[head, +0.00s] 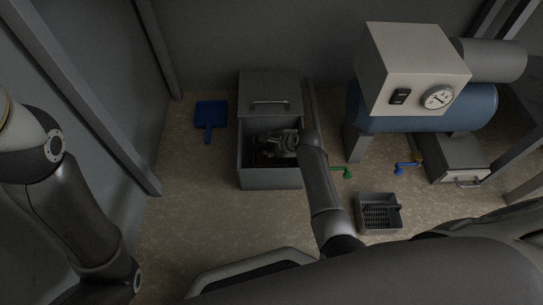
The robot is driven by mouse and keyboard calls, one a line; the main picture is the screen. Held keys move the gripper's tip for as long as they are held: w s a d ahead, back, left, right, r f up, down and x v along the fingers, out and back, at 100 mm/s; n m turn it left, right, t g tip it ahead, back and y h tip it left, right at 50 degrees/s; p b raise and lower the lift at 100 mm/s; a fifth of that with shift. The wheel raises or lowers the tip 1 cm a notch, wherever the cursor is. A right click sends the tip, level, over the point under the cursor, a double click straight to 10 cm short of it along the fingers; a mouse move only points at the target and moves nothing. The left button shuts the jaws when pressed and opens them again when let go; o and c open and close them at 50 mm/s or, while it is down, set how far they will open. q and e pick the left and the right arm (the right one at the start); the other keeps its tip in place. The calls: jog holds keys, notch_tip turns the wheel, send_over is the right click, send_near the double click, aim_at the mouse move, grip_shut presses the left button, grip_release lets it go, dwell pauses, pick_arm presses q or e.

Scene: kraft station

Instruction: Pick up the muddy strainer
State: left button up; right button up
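My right gripper (266,147) is inside an open grey box (270,179), over its dark interior. It is small and dark here, so I cannot tell whether its fingers are open or shut, or on anything. No muddy strainer can be made out clearly; the gripper and shadow hide much of the box's inside. A grey tray with a perforated bottom (376,225) stands on the floor to the right, with a dark handle-like piece in it. My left arm is at the left, and its gripper is outside the view.
The box's raised lid (270,86) has a handle. A blue dustpan (211,115) lies left of it. To the right are a blue tank (430,110) with a gauge box (415,65), a green-handled valve (347,172), a blue-handled valve (401,168) and a grey drawer unit (450,155).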

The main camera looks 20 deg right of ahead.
grip_shut()
jog(key=shift+r, duration=0.15)
dwell(0.4)
